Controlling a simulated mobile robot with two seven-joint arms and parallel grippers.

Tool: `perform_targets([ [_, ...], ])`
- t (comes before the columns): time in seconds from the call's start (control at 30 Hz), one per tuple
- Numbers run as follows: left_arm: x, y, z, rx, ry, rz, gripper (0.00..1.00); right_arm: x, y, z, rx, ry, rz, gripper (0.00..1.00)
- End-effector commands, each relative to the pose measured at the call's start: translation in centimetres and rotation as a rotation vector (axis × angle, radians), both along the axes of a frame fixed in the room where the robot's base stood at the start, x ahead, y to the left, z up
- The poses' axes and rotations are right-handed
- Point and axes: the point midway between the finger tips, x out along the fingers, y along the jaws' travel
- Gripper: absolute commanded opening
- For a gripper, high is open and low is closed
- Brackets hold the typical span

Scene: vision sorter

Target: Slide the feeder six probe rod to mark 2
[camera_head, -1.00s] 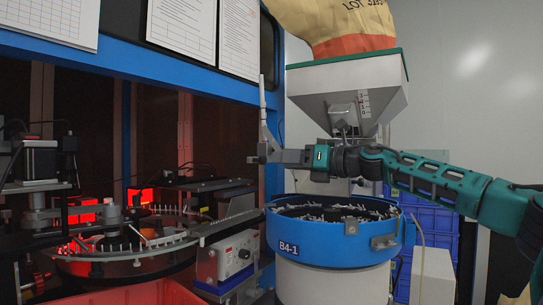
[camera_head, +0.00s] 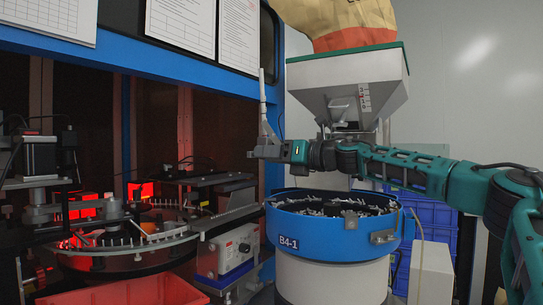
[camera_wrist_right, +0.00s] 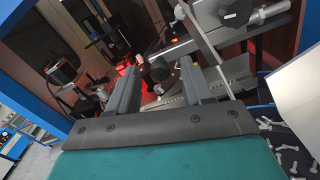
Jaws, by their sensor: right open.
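My right gripper (camera_head: 264,142) is in front of the blue cabinet post, left of the hopper and above the rim of the bowl feeder labelled B4-1 (camera_head: 288,244). In the right wrist view its two fingers (camera_wrist_right: 155,85) are spread, with nothing between them. A thin pale upright piece (camera_head: 262,88) rises just above the gripper; I cannot tell whether it is a rod or part of the gripper. A pale slanted bar (camera_wrist_right: 204,48) shows beyond the fingers in the wrist view. I cannot make out a feeder six label or a mark 2. My left gripper is not in view.
A hopper (camera_head: 335,82) with a small scale (camera_head: 364,97) stands above the bowl, a sack on top. At left is a dark rotary sorting table (camera_head: 135,262) with red lights. A red bin (camera_head: 130,292) is at the bottom. Blue crates (camera_head: 430,235) stand behind the bowl.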

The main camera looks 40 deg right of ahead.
Motion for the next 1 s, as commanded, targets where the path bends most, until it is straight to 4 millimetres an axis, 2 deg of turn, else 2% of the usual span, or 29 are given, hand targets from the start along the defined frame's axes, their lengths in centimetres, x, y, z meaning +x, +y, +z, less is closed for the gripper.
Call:
perform_targets([
  [0.13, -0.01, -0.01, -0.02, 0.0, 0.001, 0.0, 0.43, -0.01, -0.01, 0.01, 0.0, 0.0, 0.0, 0.5],
  [0.67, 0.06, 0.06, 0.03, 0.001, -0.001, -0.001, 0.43, -0.03, -0.02, 0.0, 0.001, 0.0, 0.0, 0.0],
  [1.0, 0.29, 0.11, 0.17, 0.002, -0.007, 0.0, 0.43, -0.02, -0.02, -0.02, 0.001, 0.0, 0.0, 0.0],
])
